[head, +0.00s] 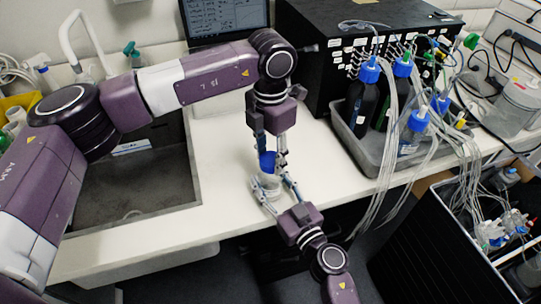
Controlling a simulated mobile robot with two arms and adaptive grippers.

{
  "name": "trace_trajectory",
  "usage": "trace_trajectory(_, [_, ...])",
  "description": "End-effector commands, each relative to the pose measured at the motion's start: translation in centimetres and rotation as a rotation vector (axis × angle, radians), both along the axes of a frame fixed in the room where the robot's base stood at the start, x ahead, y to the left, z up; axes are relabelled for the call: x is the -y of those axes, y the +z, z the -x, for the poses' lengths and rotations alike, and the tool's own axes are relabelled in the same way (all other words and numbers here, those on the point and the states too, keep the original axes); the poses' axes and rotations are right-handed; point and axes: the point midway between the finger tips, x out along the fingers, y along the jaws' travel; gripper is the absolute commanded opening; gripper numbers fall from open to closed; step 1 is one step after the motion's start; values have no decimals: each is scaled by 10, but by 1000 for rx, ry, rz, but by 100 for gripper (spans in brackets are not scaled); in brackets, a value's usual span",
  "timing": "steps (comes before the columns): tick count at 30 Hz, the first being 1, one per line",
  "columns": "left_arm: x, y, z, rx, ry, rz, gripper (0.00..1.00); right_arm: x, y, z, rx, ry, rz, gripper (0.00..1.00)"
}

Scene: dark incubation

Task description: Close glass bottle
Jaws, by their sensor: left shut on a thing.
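The glass bottle (269,184) is clear and stands near the front edge of the white bench, in the middle of the head view. My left gripper (268,155) points down from above and is shut on the blue cap (267,163). The cap is right at the top of the bottle; I cannot tell whether it touches the neck. My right gripper (272,186) reaches in from the bottom, with its fingers on either side of the bottle. I cannot tell whether they press on the glass. The fingers hide parts of the bottle and cap.
A grey tray (373,163) with several blue-capped bottles and many tubes stands to the right, in front of a black instrument (318,50). A sink (130,185) lies to the left. A monitor (225,18) is behind. Bare bench (222,170) lies left of the bottle.

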Motion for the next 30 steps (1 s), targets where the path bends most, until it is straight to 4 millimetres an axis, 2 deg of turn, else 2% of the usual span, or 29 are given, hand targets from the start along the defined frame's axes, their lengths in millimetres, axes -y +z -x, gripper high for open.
trace_trajectory(6, [0, 0, 0, 0, -6, 0, 9, 0, 0, 0, -1, 0, 0, 0])
trace_trajectory(7, [0, 0, 0, 0, -6, 0, 40, 0, 0, 0, -1, 0, 0, 0])
trace_trajectory(12, [0, 0, 0, 0, -6, 0, 58, 0, 0, 0, -1, 0, 0, 0])
trace_trajectory(23, [0, 6, -1, 2, -6, 1, 58, 0, 0, 0, -1, 0, 0, 0])
trace_trajectory(26, [1, 19, -1, 4, -6, 2, 58, 0, 0, 0, -1, 0, 0, 0])
trace_trajectory(30, [1, 48, -2, 5, -5, 1, 58, 0, 0, 0, -1, 0, 0, 0])
